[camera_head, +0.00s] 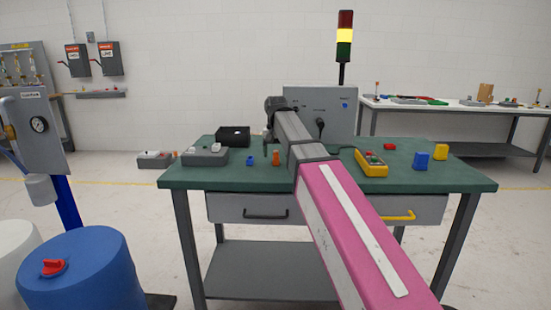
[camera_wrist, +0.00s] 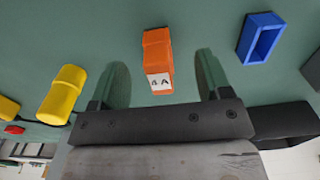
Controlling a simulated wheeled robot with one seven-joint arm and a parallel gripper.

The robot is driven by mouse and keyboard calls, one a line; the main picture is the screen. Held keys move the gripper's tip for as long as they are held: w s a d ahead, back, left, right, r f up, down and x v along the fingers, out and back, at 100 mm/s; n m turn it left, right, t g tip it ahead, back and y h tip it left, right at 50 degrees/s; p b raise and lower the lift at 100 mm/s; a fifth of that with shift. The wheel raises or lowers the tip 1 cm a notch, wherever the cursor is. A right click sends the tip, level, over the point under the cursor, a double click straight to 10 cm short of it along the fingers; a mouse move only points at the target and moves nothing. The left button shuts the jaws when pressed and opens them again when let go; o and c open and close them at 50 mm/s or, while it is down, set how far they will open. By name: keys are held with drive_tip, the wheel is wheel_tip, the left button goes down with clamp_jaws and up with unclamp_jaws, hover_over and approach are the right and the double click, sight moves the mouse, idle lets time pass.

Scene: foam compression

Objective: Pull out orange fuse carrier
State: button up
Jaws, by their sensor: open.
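The orange fuse carrier (camera_wrist: 156,48) is a small stepped block with a white "4 A" label, over the green tabletop in the wrist view. In the head view it is a small orange piece (camera_head: 276,158) on the green workbench (camera_head: 440,178), left of my arm. My gripper (camera_wrist: 162,66) is open and empty. Its two fingers show on either side of the carrier in the wrist view, with a gap on both sides. The gripper also shows in the head view (camera_head: 270,147), close by the carrier. I cannot tell the height between fingertips and carrier.
A hollow blue piece (camera_wrist: 263,38) lies right of the carrier in the wrist view, and a yellow piece (camera_wrist: 62,93) lies left. A grey panel box (camera_head: 335,101) stands at the bench's back. A yellow control box (camera_head: 371,163) and blue block (camera_head: 421,161) are right.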

sight(276, 151)
clamp_jaws()
drive_tip(key=shift+r, duration=0.2)
drive_tip(key=shift+r, duration=2.8)
